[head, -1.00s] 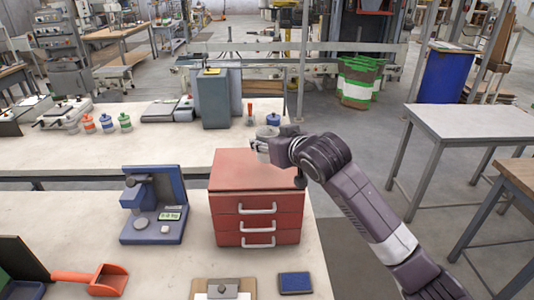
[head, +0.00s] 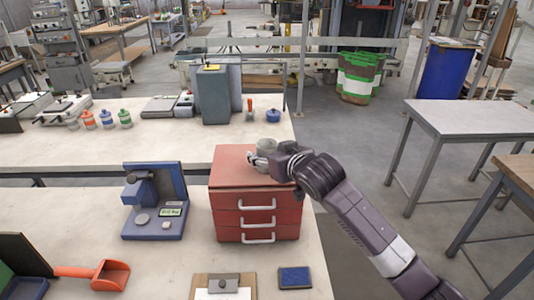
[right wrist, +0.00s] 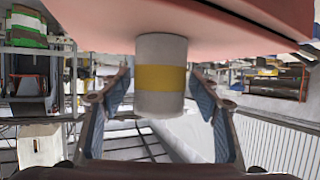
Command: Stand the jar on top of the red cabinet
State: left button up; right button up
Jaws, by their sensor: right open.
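The jar (head: 267,144) is a pale grey cylinder standing upright near the back right of the red cabinet's top (head: 235,165). In the right wrist view, which is upside down, the jar (right wrist: 161,102) shows a yellow band and its base meets the red top (right wrist: 240,22). My right gripper (head: 256,160) is open in front of the jar, low over the cabinet top. In the wrist view its fingers (right wrist: 159,85) lie on either side of the jar with a gap at each side. My left gripper is not in view.
A blue scale device (head: 155,203) stands left of the cabinet. A clipboard (head: 222,287), a blue pad (head: 295,278) and an orange scoop (head: 108,274) lie in front. The back bench holds a grey-green machine (head: 213,97) and several small jars.

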jog(key=shift+s, duration=0.1)
jog(key=b+v, duration=0.2)
jog(key=v, duration=0.9)
jog(key=shift+s+d+r, duration=0.2)
jog(key=shift+s+d, duration=0.05)
